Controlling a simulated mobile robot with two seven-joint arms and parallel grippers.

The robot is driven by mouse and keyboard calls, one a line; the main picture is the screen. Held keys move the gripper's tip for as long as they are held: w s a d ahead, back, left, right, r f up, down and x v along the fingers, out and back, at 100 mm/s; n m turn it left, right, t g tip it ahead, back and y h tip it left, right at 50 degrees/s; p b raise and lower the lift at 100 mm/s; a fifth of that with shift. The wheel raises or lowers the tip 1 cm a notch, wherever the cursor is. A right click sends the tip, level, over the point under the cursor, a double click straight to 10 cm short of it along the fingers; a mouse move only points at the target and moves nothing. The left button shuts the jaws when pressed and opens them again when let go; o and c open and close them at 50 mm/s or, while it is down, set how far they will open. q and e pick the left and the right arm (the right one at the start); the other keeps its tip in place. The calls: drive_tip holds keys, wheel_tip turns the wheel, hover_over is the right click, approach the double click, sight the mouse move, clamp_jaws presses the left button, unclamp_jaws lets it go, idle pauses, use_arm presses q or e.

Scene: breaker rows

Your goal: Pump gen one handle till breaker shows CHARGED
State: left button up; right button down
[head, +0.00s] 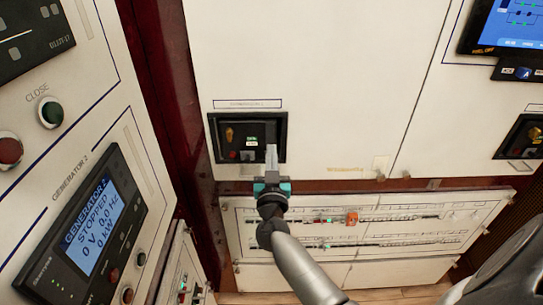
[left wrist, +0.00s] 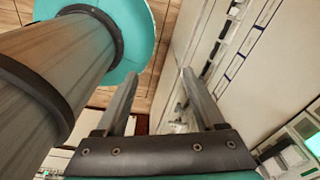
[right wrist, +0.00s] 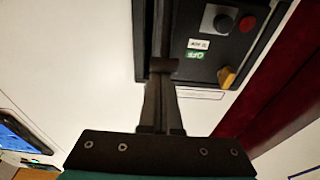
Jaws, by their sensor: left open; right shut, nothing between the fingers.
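A black-framed breaker (head: 240,142) sits in the white cabinet front in the middle of the head view. Upside down in the right wrist view, it shows a green OFF flag (right wrist: 195,54), a small white flag (right wrist: 198,44) too blurred to read, a red button (right wrist: 247,23) and a yellow knob (right wrist: 228,76). My right gripper (head: 271,150) is shut and empty, its fingertips in front of the breaker's right side. The fingers hide that side, and I cannot make out the pump handle or any contact. My left gripper (left wrist: 158,78) is open and empty beside a white panel.
A lower panel (head: 370,226) with an orange item (head: 352,218) lies under the breaker. The Generator 2 panel (head: 92,228), reading STOPPED, is at the left. Another breaker (head: 520,138) and a blue screen (head: 512,25) are at the right. The cabinet face above the breaker is clear.

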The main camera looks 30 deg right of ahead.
drive_tip(key=f+t+h+b, duration=0.1)
drive_tip(key=t+b, duration=0.1)
drive_tip(key=b, duration=0.4)
drive_tip(key=s+a+f+t+h+b, duration=0.1)
drive_tip(key=f+t+b, duration=0.1)
drive_tip(key=b, duration=0.4)
drive_tip(key=s+f+t+h+b, duration=0.1)
drive_tip(key=f+b, duration=0.1)
drive_tip(key=b, duration=0.4)
drive_tip(key=shift+s+a+f+t+b, duration=0.15)
drive_tip(key=shift+s+a+t+b, duration=0.05)
drive_tip(key=shift+t+b, duration=0.2)
wheel_tip(320, 180, up, 5)
drive_tip(key=p, duration=0.4)
drive_tip(key=b+v, duration=0.1)
drive_tip(key=v, duration=0.9)
drive_tip(key=shift+s+a, duration=0.2)
drive_tip(key=shift+h, duration=0.3)
idle(0.3)
